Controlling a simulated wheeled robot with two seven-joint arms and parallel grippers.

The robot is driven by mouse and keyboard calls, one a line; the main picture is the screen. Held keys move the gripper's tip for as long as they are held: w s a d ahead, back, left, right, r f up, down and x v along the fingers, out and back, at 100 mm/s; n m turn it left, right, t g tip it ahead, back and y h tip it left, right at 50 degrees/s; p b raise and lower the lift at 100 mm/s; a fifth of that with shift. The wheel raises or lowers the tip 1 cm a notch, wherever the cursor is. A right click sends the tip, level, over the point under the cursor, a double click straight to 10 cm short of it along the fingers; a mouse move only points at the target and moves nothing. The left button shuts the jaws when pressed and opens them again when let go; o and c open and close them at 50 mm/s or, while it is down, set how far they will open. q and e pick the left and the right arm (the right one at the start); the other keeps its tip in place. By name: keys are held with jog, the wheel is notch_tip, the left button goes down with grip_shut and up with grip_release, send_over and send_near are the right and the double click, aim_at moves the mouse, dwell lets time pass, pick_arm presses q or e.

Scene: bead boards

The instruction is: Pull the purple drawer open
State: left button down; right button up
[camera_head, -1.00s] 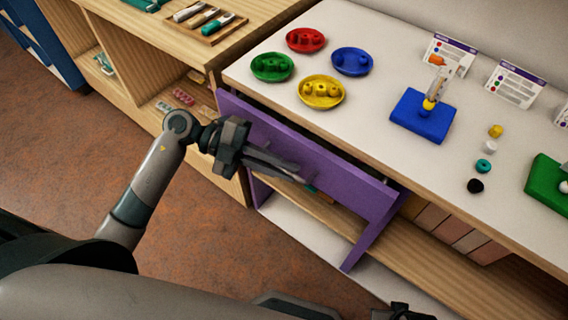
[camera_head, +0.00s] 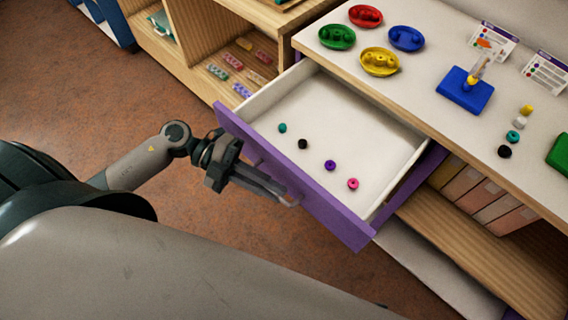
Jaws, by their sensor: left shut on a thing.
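The purple drawer (camera_head: 334,219) stands pulled out from under the white tabletop, and its white inside shows. Inside lie a teal bead (camera_head: 282,128), a black bead (camera_head: 303,144), a purple bead (camera_head: 330,165) and a pink bead (camera_head: 353,184). My left gripper (camera_head: 288,199) is at the outer face of the purple front, shut on the drawer's handle, which is mostly hidden by the fingers. My right gripper is not in view.
On the tabletop (camera_head: 432,82) are red, green, blue and yellow dishes (camera_head: 380,62), a blue peg board (camera_head: 465,91) and several loose beads. Open shelves (camera_head: 225,45) stand at the left. Bare floor (camera_head: 90,100) lies in front of the drawer.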

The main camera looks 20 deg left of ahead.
pick_arm(q)
jog(key=shift+s+a, duration=0.35)
jog(key=shift+s, duration=0.5)
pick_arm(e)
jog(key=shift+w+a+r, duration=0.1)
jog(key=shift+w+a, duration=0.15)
pick_arm(q)
jog(key=c, duration=1.8)
grip_release()
jog(key=shift+c, duration=0.2)
jog(key=shift+a, duration=0.15)
